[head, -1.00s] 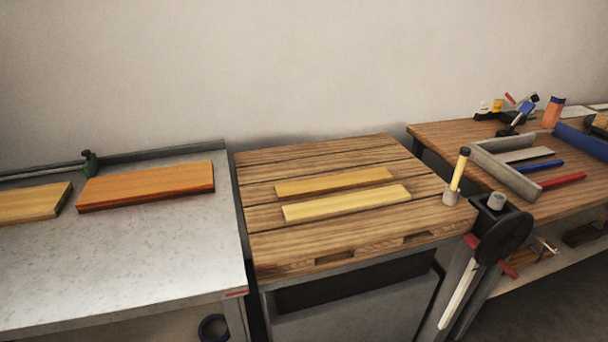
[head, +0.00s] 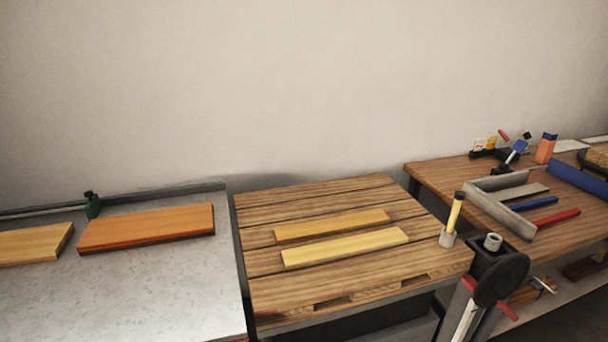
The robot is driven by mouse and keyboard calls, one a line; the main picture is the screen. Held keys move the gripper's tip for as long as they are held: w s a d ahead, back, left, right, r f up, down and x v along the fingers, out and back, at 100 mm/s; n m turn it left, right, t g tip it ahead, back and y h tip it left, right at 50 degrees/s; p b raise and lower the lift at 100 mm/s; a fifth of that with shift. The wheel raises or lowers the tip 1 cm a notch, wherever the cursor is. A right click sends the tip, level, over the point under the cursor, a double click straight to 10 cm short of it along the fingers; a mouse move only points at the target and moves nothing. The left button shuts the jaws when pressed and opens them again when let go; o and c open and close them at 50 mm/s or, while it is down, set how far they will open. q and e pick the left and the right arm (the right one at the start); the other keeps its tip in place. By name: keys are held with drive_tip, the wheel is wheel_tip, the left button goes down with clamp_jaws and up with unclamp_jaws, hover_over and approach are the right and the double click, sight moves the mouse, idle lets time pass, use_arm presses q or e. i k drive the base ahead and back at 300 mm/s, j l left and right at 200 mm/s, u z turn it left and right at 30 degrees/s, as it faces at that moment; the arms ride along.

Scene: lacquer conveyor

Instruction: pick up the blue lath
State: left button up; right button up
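The blue lath (head: 533,203) lies on the wooden bench at the right. It sits between a grey lath (head: 519,192) and a red lath (head: 557,218), beside a grey angled frame (head: 512,217). Neither of my grippers shows in the head view.
A slatted wooden table (head: 350,286) in the middle bears two pale boards (head: 345,247). A grey metal counter (head: 130,295) at the left bears an orange board (head: 147,229).

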sight(522, 206)
drive_tip(key=i+l+z, duration=0.25)
drive_tip(key=l, duration=0.2)
drive_tip(key=l+z, duration=0.2)
drive_tip(key=l, duration=0.3)
drive_tip(key=i+l+z, duration=0.5)
drive_tip(key=l, duration=0.25)
drive_tip(key=u, duration=1.65)
drive_tip(key=z, duration=1.65)
